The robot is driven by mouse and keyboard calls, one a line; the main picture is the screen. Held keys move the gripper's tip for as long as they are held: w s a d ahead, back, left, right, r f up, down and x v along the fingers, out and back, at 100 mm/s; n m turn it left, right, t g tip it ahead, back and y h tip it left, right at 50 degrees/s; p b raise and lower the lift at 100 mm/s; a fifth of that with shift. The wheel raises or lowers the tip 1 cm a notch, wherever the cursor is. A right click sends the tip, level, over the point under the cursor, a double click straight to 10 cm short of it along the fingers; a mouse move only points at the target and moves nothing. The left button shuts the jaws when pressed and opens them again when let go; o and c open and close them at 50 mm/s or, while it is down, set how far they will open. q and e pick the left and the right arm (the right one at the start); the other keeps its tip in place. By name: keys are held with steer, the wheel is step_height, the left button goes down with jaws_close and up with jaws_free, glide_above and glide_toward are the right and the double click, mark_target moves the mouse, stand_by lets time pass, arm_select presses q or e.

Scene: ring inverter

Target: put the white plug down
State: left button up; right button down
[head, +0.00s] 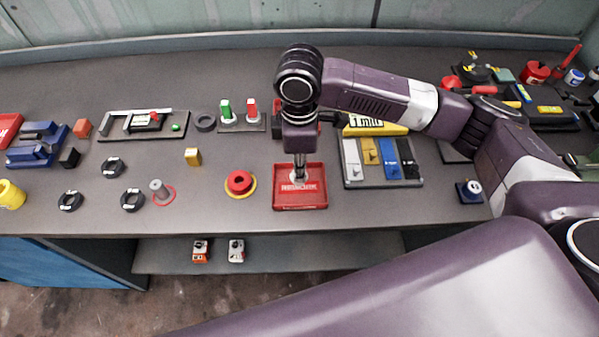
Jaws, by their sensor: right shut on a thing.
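My right gripper (299,172) points straight down over the red tray (300,207) near the front of the bench. It is shut on the white plug (299,181), of which only a small pale part shows at the fingertips. The plug is over or inside the tray's back half; I cannot tell whether it touches the tray floor. The gripper and wrist hide most of the plug. My left gripper is not in view.
Several black rings, including one (132,200), lie further left. The bench's front edge is just below the tray.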

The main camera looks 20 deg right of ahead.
step_height(320, 180, down, 3)
steer(key=shift+r, duration=0.1)
steer(key=c, duration=1.9)
jaws_free()
step_height(320, 180, up, 12)
steer(key=shift+s+r+b, duration=0.1)
steer(key=shift+b, duration=0.6)
